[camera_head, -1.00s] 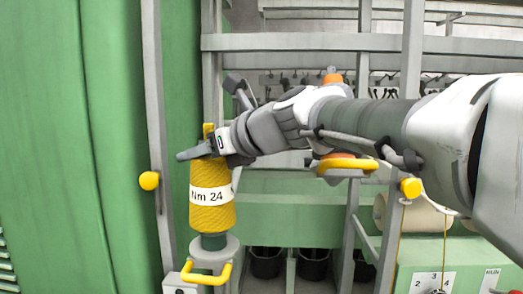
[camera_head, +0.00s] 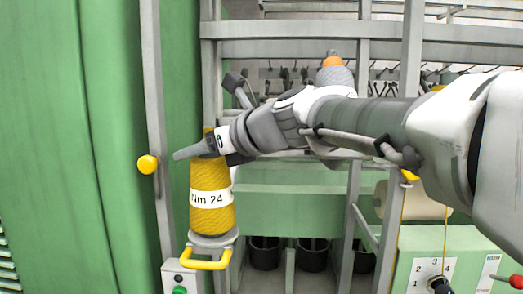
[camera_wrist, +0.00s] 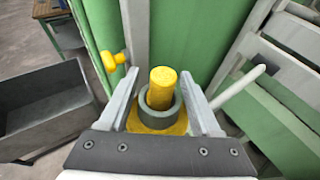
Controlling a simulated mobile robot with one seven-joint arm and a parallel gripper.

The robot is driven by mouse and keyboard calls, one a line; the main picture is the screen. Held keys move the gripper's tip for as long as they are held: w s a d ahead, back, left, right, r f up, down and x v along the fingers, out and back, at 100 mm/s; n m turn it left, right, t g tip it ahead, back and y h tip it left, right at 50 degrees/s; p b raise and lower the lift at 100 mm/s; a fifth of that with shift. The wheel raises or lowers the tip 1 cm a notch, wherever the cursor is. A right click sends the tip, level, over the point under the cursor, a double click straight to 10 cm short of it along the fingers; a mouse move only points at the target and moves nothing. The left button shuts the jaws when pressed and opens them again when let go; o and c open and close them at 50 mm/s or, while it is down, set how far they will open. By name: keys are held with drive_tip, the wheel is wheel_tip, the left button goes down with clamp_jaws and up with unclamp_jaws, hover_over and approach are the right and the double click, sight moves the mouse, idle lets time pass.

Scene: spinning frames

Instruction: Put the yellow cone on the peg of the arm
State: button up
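The yellow cone (camera_head: 212,180), with a white "Nm 24" band, stands upright with its base at the grey disc (camera_head: 214,240) of the arm, which has a yellow handle (camera_head: 207,264). My gripper (camera_head: 196,146) is at the cone's top, one finger on each side. In the wrist view, my gripper's fingers (camera_wrist: 162,102) flank the cone's grey tube rim (camera_wrist: 147,110). The yellow peg (camera_wrist: 163,80) sticks up through the tube, so the cone is around the peg. The fingers appear shut on the cone. The cone hides the lower peg.
A grey post with a yellow knob (camera_head: 148,164) stands left of the cone, before green machine panels (camera_head: 60,130). A grey frame (camera_head: 300,50) runs behind my arm. A dial box (camera_head: 443,275) stands at lower right, and a grey bin (camera_wrist: 40,105) shows in the wrist view.

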drive_tip(key=shift+o, duration=1.1)
drive_tip(key=shift+f, duration=0.1)
drive_tip(key=v, duration=1.7)
drive_tip(key=shift+d, duration=0.15)
drive_tip(key=shift+s, duration=0.1)
drive_tip(key=shift+s, duration=0.1)
